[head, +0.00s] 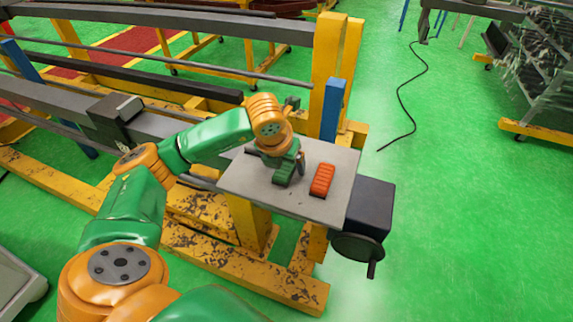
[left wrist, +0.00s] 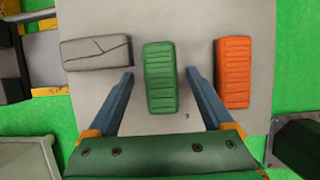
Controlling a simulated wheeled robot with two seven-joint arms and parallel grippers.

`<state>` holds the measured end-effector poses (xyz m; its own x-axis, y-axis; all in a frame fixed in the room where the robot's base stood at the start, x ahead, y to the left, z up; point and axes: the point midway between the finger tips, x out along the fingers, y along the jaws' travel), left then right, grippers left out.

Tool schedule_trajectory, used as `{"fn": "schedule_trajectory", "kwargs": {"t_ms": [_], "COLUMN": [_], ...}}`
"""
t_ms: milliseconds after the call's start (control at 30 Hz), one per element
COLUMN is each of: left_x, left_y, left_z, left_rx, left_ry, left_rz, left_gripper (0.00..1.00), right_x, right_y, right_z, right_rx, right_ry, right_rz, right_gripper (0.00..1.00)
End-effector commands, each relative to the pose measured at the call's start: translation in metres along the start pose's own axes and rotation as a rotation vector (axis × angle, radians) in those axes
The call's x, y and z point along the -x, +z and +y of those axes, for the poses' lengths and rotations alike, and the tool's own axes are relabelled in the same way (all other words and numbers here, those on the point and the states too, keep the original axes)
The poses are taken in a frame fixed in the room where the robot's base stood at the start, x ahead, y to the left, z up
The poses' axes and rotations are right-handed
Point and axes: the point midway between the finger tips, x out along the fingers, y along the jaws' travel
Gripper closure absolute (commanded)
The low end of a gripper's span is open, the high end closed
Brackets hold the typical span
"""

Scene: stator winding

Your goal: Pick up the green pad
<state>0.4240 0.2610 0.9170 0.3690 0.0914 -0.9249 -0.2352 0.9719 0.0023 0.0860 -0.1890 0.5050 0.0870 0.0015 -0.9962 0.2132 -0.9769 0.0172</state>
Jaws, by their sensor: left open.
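The green pad (left wrist: 160,80) lies on a light grey plate (left wrist: 105,112), in the middle of three pads in the left wrist view. It also shows in the head view (head: 283,178), partly hidden by my gripper. My left gripper (left wrist: 160,74) is open, with one blue-grey finger on each side of the green pad and a gap between each finger and the pad. In the head view my left gripper (head: 287,168) is over the plate at the green pad. Its exact height above the plate is hard to tell. My right gripper does not show.
An orange ribbed pad (left wrist: 233,73) lies to the right of the green one, close to the right finger. A cracked grey pad (left wrist: 97,53) lies to the left. A yellow post and a blue post (head: 332,108) stand behind the plate. A dark box (head: 372,207) adjoins its right side.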

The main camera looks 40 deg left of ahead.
Motion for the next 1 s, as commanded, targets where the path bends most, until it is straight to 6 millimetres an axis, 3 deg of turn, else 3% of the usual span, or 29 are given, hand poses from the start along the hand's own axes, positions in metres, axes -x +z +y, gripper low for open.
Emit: {"fn": "schedule_trajectory", "kwargs": {"t_ms": [100,133,433,767,867,1000], "left_x": [0.0,0.0,0.0,0.005,0.016,0.054], "left_y": [0.0,0.0,0.0,0.003,0.008,0.004], "left_z": [0.0,0.0,-0.001,-0.001,-0.002,-0.003], "left_rx": [0.0,0.0,-0.001,0.0,0.0,-0.005], "left_ry": [-0.001,-0.001,-0.002,-0.005,-0.006,-0.005], "left_rz": [0.0,0.0,0.0,-0.004,-0.007,-0.01], "left_gripper": [0.15,0.2,1.0,1.0,1.0,1.0], "right_x": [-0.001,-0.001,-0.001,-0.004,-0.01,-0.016], "right_y": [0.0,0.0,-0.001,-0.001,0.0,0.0], "right_z": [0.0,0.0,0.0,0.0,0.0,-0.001], "right_rx": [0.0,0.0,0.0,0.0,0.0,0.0], "right_ry": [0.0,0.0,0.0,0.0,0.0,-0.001], "right_rz": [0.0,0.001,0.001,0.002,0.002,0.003], "right_gripper": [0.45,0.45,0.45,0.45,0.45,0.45]}}
